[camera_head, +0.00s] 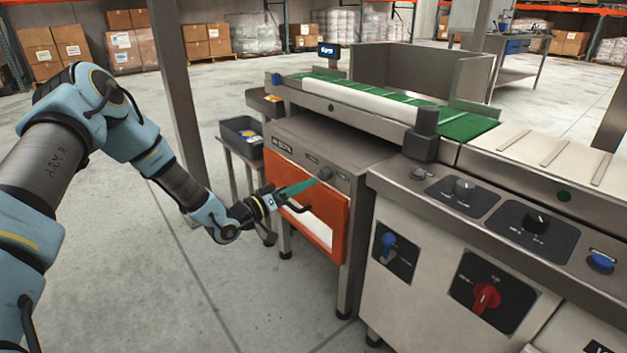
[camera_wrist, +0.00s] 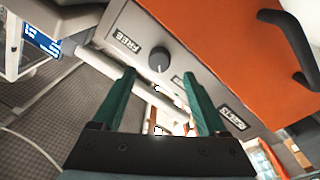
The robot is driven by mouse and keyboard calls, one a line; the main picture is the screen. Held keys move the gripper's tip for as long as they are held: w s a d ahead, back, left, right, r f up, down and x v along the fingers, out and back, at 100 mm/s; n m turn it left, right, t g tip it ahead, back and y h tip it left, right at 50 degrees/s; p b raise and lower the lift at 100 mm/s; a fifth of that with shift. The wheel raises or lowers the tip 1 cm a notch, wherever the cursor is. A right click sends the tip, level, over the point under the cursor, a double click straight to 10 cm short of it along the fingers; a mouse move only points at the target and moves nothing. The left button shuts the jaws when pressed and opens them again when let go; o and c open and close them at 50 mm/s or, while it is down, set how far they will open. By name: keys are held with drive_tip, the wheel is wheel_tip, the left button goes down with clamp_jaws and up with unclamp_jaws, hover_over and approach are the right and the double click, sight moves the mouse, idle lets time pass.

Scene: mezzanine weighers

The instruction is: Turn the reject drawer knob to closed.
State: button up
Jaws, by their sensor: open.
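The reject drawer knob (camera_head: 325,174) is a small dark grey round knob on the grey metal panel above the orange drawer front (camera_head: 340,214). In the wrist view the knob (camera_wrist: 159,60) sits just beyond and between my fingertips, apart from both. A "FREE" label (camera_wrist: 127,40) is beside it; another label on its other side is partly hidden by a finger. I cannot tell which label the knob points to. My gripper (camera_head: 308,184), with teal fingers, is open and empty in front of the panel. It also shows in the wrist view (camera_wrist: 159,75).
The orange drawer has a black handle (camera_wrist: 288,47). A conveyor with a green belt (camera_head: 470,125) runs above. To the right a grey cabinet carries several other knobs, including a red one (camera_head: 486,298). A dark bin (camera_head: 240,130) stands behind my gripper. The floor at left is clear.

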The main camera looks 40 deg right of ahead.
drive_tip(key=a, duration=0.5)
drive_tip(key=shift+w+a+f, duration=0.1)
drive_tip(key=shift+a+f, duration=0.05)
drive_tip(key=shift+f, duration=0.05)
drive_tip(key=shift+w, duration=0.15)
